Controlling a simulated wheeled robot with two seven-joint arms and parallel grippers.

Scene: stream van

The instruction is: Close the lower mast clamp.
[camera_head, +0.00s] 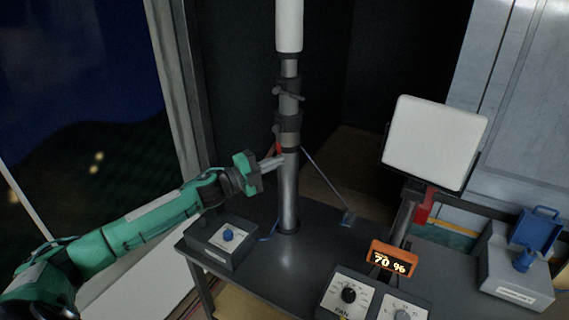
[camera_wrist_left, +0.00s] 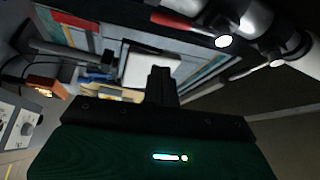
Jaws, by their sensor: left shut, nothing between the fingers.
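The metal mast (camera_head: 290,190) stands upright on the dark table. The lower mast clamp (camera_head: 287,132) is a dark collar around it, with a red lever (camera_head: 279,149) at its left side. The red lever also shows at the top of the left wrist view (camera_wrist_left: 172,19), beside the mast; whether the clamp is latched I cannot tell. My left gripper (camera_head: 281,160) is shut and empty, its fingertips close to the mast just below the clamp and lever. Its shut fingers (camera_wrist_left: 161,84) show in the left wrist view, apart from the lever. Contact with the mast is unclear.
An upper clamp (camera_head: 289,95) is higher on the mast. A white panel (camera_head: 434,142), an orange display reading 70 % (camera_head: 392,259) and a control box (camera_head: 350,294) are to the right. A thin cable hangs beside the mast.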

